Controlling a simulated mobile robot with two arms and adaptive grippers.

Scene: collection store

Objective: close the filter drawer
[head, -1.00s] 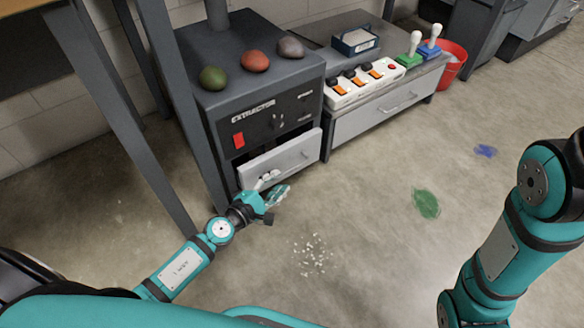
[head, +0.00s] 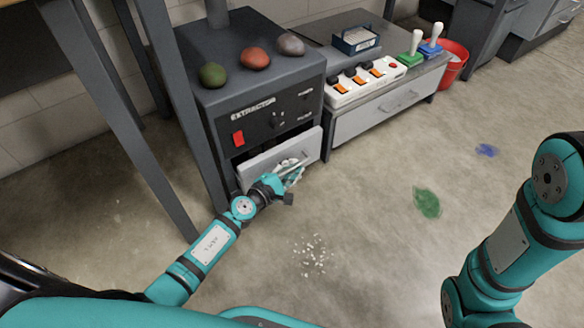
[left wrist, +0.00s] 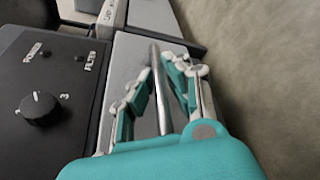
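The filter drawer (head: 258,166) is the light grey front low on the dark extractor cabinet (head: 262,88). It stands partly out, with a dark gap above its front. My left gripper (head: 293,170) is at the right part of this front. In the left wrist view the fingers of my left gripper (left wrist: 162,78) are apart, one on each side of the drawer's metal bar handle (left wrist: 158,92). I cannot tell whether either finger touches the bar. My right arm shows at the right of the head view, but its gripper is out of view.
Green, red and grey lumps (head: 256,58) lie on the cabinet. A low grey unit (head: 372,118) beside it carries a power strip (head: 365,82), a blue tray and two handled stamps. A red bucket (head: 455,62) stands beyond. White bits (head: 314,256) and coloured stains mark the otherwise clear floor.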

